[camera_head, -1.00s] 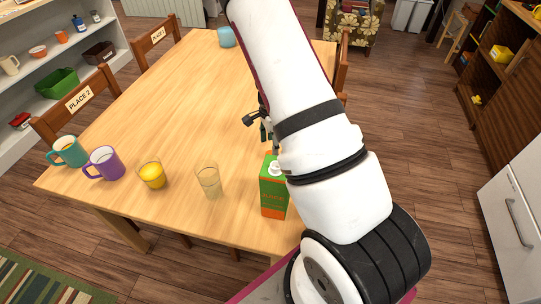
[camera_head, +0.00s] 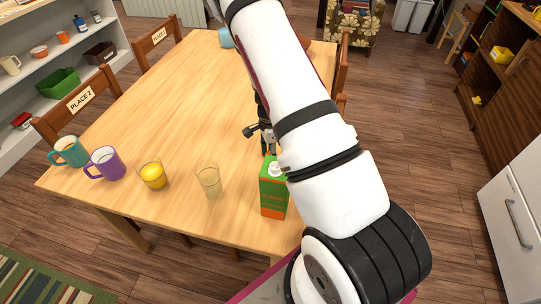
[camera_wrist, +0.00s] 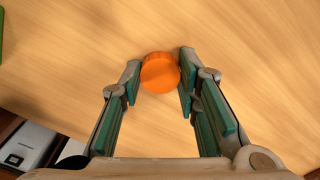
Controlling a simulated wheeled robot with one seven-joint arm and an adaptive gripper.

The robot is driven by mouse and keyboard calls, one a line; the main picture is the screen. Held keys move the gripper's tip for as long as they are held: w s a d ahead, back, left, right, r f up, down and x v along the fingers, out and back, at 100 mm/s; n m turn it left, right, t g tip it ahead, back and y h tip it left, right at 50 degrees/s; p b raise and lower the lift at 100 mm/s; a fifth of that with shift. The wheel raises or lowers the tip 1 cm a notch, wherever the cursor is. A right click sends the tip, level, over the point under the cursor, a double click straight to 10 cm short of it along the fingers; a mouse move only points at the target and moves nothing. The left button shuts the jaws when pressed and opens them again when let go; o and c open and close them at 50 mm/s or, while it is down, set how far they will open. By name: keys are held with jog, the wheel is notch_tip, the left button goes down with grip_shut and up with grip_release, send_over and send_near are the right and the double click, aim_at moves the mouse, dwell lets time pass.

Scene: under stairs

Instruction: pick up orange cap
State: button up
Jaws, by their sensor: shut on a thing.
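The orange cap (camera_wrist: 160,73) is a round, ridged disc, seen in the wrist view against the wooden table top (camera_wrist: 70,70). My gripper (camera_wrist: 160,78) has its two fingertips on either side of the cap and is shut on it. Whether the cap still touches the table is hard to tell.
A green and orange carton (camera_head: 273,198) stands nearest my gripper. To its left are a clear glass (camera_head: 209,184), a glass with yellow liquid (camera_head: 153,176), a purple mug (camera_head: 106,164) and a teal mug (camera_head: 70,153). A blue cup (camera_head: 226,38) stands far back. The table's middle is clear.

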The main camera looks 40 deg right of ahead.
notch_tip(320, 180, up, 10)
dwell(0.6)
jog(key=shift+o, duration=0.5)
grip_shut()
